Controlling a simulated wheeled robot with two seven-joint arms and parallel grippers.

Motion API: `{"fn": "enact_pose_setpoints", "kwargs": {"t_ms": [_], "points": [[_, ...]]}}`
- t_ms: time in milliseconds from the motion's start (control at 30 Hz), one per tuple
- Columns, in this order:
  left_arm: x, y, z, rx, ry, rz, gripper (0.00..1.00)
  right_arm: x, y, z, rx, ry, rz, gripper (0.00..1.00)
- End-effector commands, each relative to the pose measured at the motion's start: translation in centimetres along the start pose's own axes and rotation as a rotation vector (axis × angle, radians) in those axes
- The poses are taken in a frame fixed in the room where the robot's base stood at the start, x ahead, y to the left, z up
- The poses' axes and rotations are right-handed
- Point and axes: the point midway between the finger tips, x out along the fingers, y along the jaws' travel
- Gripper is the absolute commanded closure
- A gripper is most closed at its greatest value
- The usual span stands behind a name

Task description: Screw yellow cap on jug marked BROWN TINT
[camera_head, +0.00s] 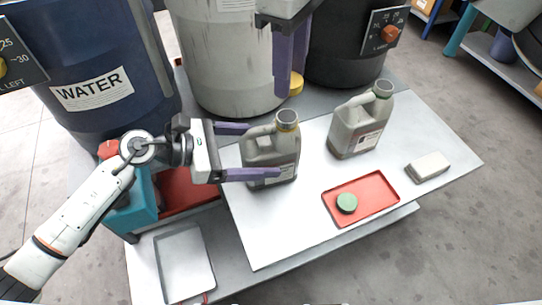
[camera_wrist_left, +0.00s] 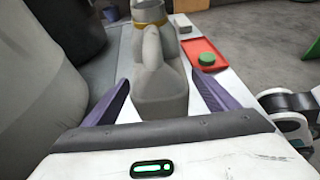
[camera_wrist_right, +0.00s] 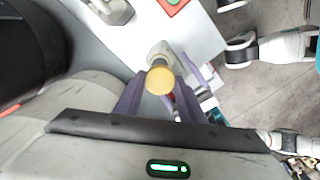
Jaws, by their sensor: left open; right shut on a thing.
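A grey jug (camera_head: 270,152) with a yellow band round its open neck (camera_head: 287,118) stands upright on the white table; its label is too small to read. My left gripper (camera_head: 264,151) is open, with its purple fingers on either side of this jug's body. The jug (camera_wrist_left: 160,92) also sits between the fingers in the left wrist view. My right gripper (camera_head: 289,86) is shut on the yellow cap (camera_head: 296,84), held above the table. In the right wrist view the cap (camera_wrist_right: 160,80) lies between the fingertips and partly hides the jug beyond it.
A second grey jug (camera_head: 361,124) stands farther right. A red tray (camera_head: 374,200) holds a green cap (camera_head: 347,203). A pale block (camera_head: 427,167) lies near the right corner. Large drums, one marked WATER (camera_head: 95,75), stand behind. The table front is clear.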

Motion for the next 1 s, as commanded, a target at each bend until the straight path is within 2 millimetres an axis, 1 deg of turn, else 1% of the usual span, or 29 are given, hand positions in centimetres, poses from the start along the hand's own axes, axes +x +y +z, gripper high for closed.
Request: {"fn": "enact_pose_setpoints", "kwargs": {"t_ms": [33, 100, 233, 367, 600, 633, 867, 900, 1000], "points": [[0.9, 0.0, 0.1, -0.001, -0.003, -0.001, 0.2, 0.0, 0.0, 0.0, 0.0, 0.0, 0.0, 0.85], [1.7, 0.0, 0.1, 0.0, -0.003, 0.0, 0.2, 0.0, 0.0, 0.0, 0.0, 0.0, 0.0, 0.85], [2.8, 0.0, 0.1, 0.0, -0.002, 0.0, 0.2, 0.0, 0.0, 0.0, 0.0, 0.0, 0.0, 0.85], [3.2, 0.0, 0.0, 0.001, 0.0, 0.001, 0.2, 0.0, 0.0, 0.0, 0.0, 0.0, 0.0, 0.85], [3.3, 0.0, 0.0, 0.001, 0.0, 0.001, 0.2, 0.0, 0.0, 0.0, 0.0, 0.0, 0.0, 0.85], [3.3, 0.0, 0.0, 0.001, 0.0, 0.001, 0.21, 0.0, 0.0, 0.0, 0.0, 0.0, 0.0, 0.85], [3.2, 0.0, 0.0, 0.001, -0.001, 0.001, 0.6, 0.0, 0.0, 0.0, 0.0, 0.0, 0.0, 0.85], [3.2, 0.0, 0.0, 0.001, -0.001, 0.001, 0.67, 0.0, 0.0, 0.0, 0.0, 0.0, 0.0, 0.85], [3.2, 0.0, 0.0, 0.001, -0.001, 0.001, 0.82, 0.0, 0.0, 0.0, 0.0, 0.0, 0.0, 0.85]]}}
